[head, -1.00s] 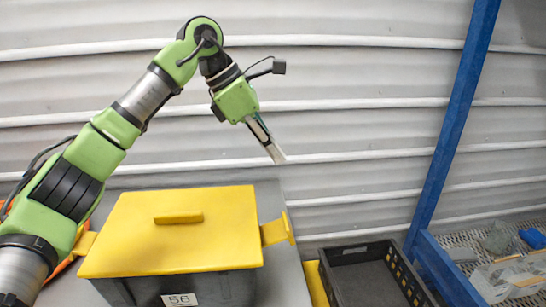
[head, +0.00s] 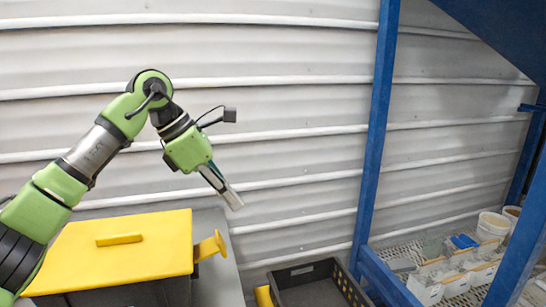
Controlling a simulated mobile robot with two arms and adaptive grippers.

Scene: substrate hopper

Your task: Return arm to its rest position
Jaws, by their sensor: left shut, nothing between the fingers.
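My left arm comes in from the left, green with black and silver joints. Its left gripper (head: 232,199) hangs in the air in front of the corrugated wall, pointing down and to the right. Its fingers are shut with nothing between them. It is above and to the right of the yellow-lidded hopper box (head: 123,248), apart from it. The lid has a raised yellow handle and lies closed on the dark box. A yellow side tab (head: 211,246) sticks out on the right. My right gripper does not show.
A black crate (head: 308,276) stands right of the box, below the gripper. A blue frame post (head: 374,140) rises behind it. On the blue-framed mesh shelf at right are white trays (head: 452,282), a blue item (head: 463,241) and white tubs (head: 492,226). The air around the gripper is clear.

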